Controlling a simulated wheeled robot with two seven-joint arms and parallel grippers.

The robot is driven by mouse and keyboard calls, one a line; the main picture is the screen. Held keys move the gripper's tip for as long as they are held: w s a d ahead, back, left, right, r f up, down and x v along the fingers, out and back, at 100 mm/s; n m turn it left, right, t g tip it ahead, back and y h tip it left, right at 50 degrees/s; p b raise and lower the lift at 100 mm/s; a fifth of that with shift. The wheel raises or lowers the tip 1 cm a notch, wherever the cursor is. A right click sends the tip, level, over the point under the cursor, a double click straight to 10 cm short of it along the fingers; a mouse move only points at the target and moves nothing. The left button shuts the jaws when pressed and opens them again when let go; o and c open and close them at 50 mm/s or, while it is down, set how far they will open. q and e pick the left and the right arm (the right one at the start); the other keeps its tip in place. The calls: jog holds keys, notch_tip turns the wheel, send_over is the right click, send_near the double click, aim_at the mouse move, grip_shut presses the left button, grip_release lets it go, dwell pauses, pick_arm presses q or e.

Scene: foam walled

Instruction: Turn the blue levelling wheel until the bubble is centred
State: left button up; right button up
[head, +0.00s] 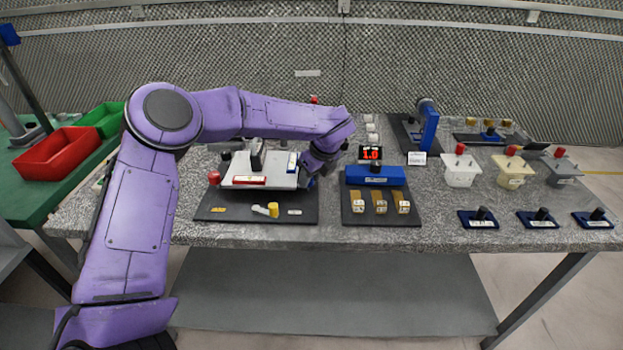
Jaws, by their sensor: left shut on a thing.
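The levelling stand has a white plate (232,171) above a black base (240,214). A red knob (213,178) shows at the plate's left side. A red-edged strip (249,180) lies along the plate's front, and a blue-marked piece (292,162) sits at its right. The bubble is too small to make out. My left gripper (309,181) points down at the plate's right edge, shut on what appears to be the blue levelling wheel, which the fingers hide. My right gripper is out of view.
Right of the stand are a blue block (376,176) with a red "1.0" display (370,153) and several brass-coloured pieces (380,201). Pots with red knobs (460,170) stand further right. Red (55,150) and green bins are at the left. The grey table's front strip is clear.

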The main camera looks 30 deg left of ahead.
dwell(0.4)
pick_arm(q)
jog(key=o, duration=1)
jog(key=shift+w, duration=0.1)
jog(key=shift+o, duration=0.2)
jog(key=shift+f, duration=0.15)
